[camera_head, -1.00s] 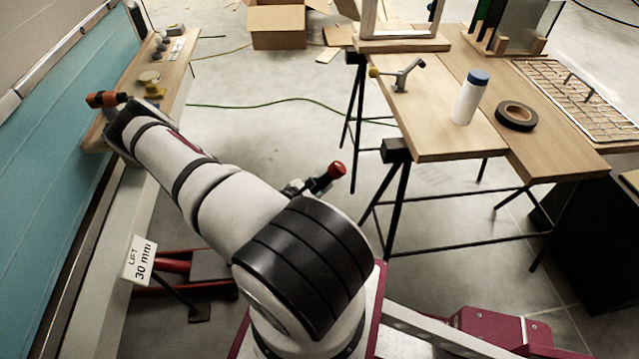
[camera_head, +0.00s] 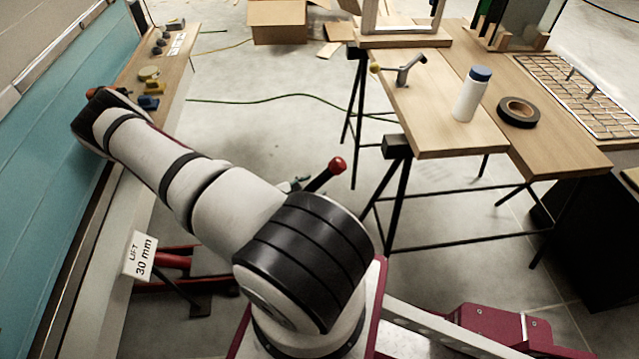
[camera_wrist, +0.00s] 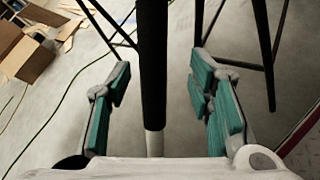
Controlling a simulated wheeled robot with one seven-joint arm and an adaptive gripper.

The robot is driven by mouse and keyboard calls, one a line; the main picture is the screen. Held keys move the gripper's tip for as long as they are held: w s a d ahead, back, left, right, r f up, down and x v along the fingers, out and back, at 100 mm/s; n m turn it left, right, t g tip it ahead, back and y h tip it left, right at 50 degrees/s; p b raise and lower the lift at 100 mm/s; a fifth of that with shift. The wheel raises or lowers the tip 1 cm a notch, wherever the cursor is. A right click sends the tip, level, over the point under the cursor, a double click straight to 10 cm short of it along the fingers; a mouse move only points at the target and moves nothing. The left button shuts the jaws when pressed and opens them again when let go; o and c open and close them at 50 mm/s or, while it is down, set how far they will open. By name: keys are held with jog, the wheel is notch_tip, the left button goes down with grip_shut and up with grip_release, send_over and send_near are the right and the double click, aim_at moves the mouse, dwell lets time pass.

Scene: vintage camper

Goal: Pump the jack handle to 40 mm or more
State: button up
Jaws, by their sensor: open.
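The jack handle (camera_head: 321,179) is a black bar with a red ball end, rising at a tilt beyond my arm in the head view. In the wrist view the black bar (camera_wrist: 153,50) runs between the two teal-padded fingers of my gripper (camera_wrist: 160,68). The fingers are open, with a gap on each side of the bar. In the head view only a small part of my gripper shows beside the handle; my arm hides the rest. The red jack (camera_head: 178,262) sits low at the left, partly hidden. A white sign (camera_head: 140,256) reads "LIFT 30 mm".
A wooden trestle table (camera_head: 437,135) at the right carries a white bottle (camera_head: 471,95) and a tape roll (camera_head: 518,112). Its black legs stand near the handle. A wooden shelf (camera_head: 180,62) runs along the teal camper wall (camera_head: 50,165). A cardboard box (camera_head: 278,24) lies farther back.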

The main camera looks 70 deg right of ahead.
jog(key=shift+v, duration=2.7)
jog(key=w+a+r+m+y+p, duration=0.1)
jog(key=w+a+r+m, duration=0.15)
jog(key=r, duration=0.65)
jog(key=w+a+r+m+y+p, duration=0.15)
jog(key=w+a+r, duration=0.25)
jog(key=r, duration=0.5)
jog(key=w+a+r+m+y, duration=0.1)
jog(key=w+a+r+m, duration=0.25)
jog(key=r, duration=0.55)
jog(key=s+a+r+t+y+p, duration=0.1)
jog(key=s+a+r+t+y, duration=0.1)
jog(key=a+r, duration=0.5)
jog(key=s+a+r+t+y+p, duration=0.1)
jog(key=s+a+r+t+y, duration=0.2)
jog(key=a+r, duration=0.5)
jog(key=s+a+r+t+y+p, duration=0.1)
jog(key=s+a+r+t+y, duration=0.2)
jog(key=a+r, duration=0.4)
jog(key=a+t, duration=0.1)
jog(key=a, duration=0.1)
jog(key=shift+a+r+t, duration=0.4)
jog(key=shift+y, duration=0.25)
